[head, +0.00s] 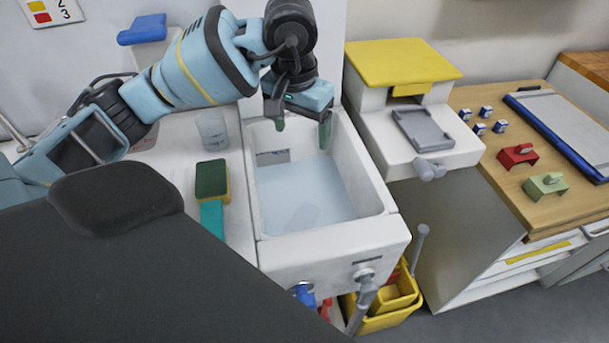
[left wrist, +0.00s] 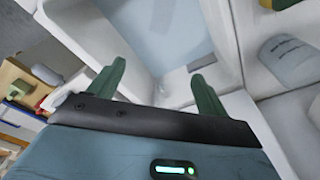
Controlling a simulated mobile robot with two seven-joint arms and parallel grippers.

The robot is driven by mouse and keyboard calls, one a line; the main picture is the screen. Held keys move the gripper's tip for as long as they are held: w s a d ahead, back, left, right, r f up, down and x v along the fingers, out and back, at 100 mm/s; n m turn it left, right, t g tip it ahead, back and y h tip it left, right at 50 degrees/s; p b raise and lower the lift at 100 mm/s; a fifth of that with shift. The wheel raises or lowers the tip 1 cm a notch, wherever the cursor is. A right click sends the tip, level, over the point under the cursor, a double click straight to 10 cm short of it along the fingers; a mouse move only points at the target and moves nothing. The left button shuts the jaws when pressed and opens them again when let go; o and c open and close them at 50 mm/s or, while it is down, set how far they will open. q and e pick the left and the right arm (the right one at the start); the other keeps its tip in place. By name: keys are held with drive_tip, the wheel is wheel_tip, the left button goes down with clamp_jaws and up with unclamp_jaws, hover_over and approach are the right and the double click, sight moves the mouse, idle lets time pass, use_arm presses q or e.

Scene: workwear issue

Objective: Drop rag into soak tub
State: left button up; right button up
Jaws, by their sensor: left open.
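The soak tub (head: 330,238) is a white basin with pale blue water (head: 305,190) in it. Its wall also shows in the left wrist view (left wrist: 225,40). My left gripper (head: 303,133) is above the far part of the tub. Its two green fingers are spread wide, with nothing between them; they also show in the left wrist view (left wrist: 155,88). A faint greyish patch (head: 303,215) shows in the water near the front; I cannot tell whether it is the rag. No rag is clearly visible elsewhere. My right gripper is out of view.
Left of the tub, a green-and-yellow sponge brush (head: 212,180) and a clear cup (head: 212,130) stand on the white counter. A yellow-topped machine (head: 400,62) stands close on the right. A wooden bench (head: 510,185) holds red and green clamps.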

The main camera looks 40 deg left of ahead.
use_arm(q)
wheel_tip(320, 180, up, 6)
drive_tip(key=shift+s+r, duration=0.15)
drive_tip(key=shift+s, duration=0.25)
idle(0.6)
